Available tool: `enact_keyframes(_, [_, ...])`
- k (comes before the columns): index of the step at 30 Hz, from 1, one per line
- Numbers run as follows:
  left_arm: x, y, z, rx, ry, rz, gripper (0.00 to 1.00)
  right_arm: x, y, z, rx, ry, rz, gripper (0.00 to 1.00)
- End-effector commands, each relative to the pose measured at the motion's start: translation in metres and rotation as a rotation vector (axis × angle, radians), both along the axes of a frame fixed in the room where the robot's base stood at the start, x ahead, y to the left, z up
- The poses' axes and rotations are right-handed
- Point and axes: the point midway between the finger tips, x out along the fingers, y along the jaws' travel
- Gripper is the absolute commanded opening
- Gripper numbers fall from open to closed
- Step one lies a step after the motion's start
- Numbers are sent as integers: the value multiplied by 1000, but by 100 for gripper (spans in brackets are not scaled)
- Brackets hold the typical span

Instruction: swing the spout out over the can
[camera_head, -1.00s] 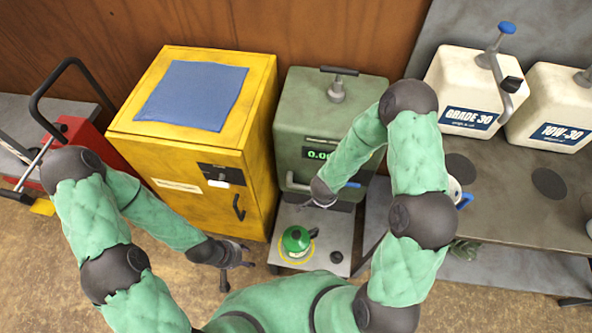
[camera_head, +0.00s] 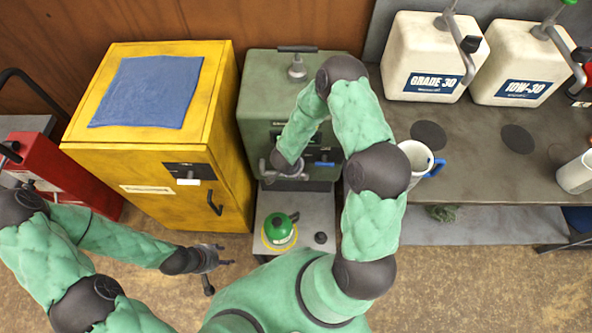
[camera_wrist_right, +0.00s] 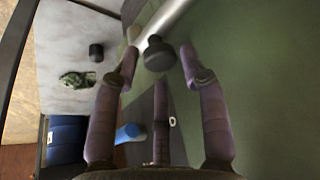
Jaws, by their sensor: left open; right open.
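The green can (camera_head: 280,229) stands upright on a grey platform (camera_head: 312,216) in front of the green dispenser (camera_head: 262,95). A silver bar, apparently the spout (camera_wrist_right: 160,20), runs along the dispenser's front in the right wrist view. A dark knob (camera_wrist_right: 158,52) is beside the bar. My right gripper (camera_wrist_right: 159,68) is open, its fingers spread around the knob area; contact cannot be told. In the head view my right gripper (camera_head: 287,166) is at the dispenser's front, above and behind the can, partly hiding the bar. My left gripper (camera_head: 220,260) is open and empty, left of the platform.
A yellow cabinet (camera_head: 150,165) with a blue cloth (camera_head: 147,92) stands left of the dispenser. A red machine (camera_head: 60,180) is at far left. The bench (camera_head: 470,170) at right holds a mug (camera_head: 416,160) and white jugs (camera_head: 425,50). Floor at the front is clear.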

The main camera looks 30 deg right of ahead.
Motion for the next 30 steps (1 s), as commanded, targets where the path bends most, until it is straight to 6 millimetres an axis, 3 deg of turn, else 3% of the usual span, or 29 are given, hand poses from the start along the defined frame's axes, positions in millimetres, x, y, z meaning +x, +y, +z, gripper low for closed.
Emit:
enact_keyframes(4, [0, 0, -5, 0, 0, 0, 50, 3, -4, -11, 0, 0, -1, 44])
enact_keyframes(14, [0, 0, -5, 0, -1, 0, 50, 4, -5, -13, 0, 0, 0, 44])
enact_keyframes(19, [0, 0, -5, 0, -1, 0, 50, 4, -5, -13, -1, -1, 0, 2])
enact_keyframes(30, [0, 0, -1, 0, 0, 0, 50, 1, -3, -11, -1, -2, -30, 0])
